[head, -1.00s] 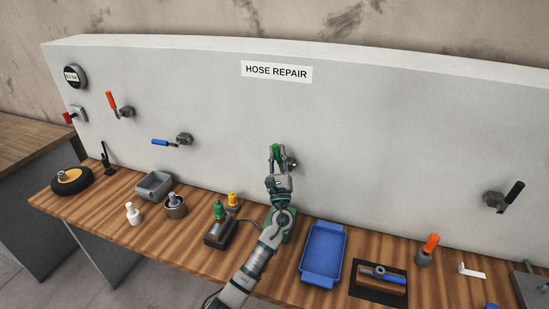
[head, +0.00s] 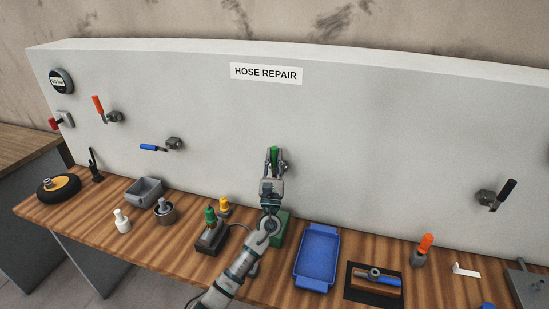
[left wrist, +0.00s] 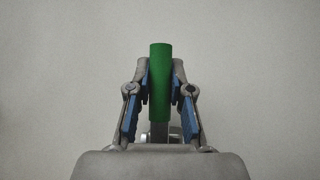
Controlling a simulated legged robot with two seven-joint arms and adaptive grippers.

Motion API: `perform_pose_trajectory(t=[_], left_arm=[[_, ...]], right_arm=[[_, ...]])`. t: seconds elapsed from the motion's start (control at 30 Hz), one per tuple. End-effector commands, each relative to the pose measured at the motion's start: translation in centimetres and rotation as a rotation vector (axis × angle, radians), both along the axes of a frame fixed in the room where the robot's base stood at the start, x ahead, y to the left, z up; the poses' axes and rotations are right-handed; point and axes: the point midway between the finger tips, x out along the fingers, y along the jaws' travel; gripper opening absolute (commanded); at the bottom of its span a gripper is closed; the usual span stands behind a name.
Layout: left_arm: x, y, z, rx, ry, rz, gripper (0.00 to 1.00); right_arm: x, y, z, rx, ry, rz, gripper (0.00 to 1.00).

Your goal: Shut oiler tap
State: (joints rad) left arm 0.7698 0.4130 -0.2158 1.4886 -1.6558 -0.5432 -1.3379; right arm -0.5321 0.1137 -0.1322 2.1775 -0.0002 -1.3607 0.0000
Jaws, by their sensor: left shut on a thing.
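The green-handled tap (head: 274,155) is on the upright grey panel, below and slightly right of the HOSE REPAIR sign. No label shows on it, so I cannot tell its name from the pictures. Its green handle stands upright. My left gripper (head: 274,163) is shut on this handle, which also shows in the left wrist view (left wrist: 160,85) between the two blue-padded fingers (left wrist: 160,95). The handle's top sticks out past the fingertips. The tap's body is mostly hidden behind the gripper. My right gripper is not in view.
Other taps on the panel have an orange (head: 98,106), a blue (head: 154,148) and a black handle (head: 506,193). Below my left arm, a green block (head: 283,228), a blue tray (head: 317,258) and a dark box with green and yellow knobs (head: 211,238) stand on the wooden bench.

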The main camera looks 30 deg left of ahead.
Motion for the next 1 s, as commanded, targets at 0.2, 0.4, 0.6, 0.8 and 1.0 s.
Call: perform_pose_trajectory(t=[0.2, 0.4, 0.6, 0.8, 1.0], left_arm=[[-0.1, 0.0, 0.3, 0.002, -0.006, 0.002, 0.46], [0.1, 0.0, 0.1, 0.000, -0.001, 0.001, 0.46], [-1.0, -0.5, -1.2, 0.000, 0.001, -0.001, 0.46], [-3.9, -1.8, -4.3, 0.000, 0.002, -0.001, 0.46], [-6.5, -3.0, -6.9, 0.000, 0.001, 0.000, 0.46]], right_arm=[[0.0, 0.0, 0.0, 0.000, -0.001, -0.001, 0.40], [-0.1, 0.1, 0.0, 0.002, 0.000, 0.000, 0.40], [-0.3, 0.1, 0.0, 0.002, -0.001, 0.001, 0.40], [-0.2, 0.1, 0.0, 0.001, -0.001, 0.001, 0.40], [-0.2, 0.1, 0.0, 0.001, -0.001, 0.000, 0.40]])
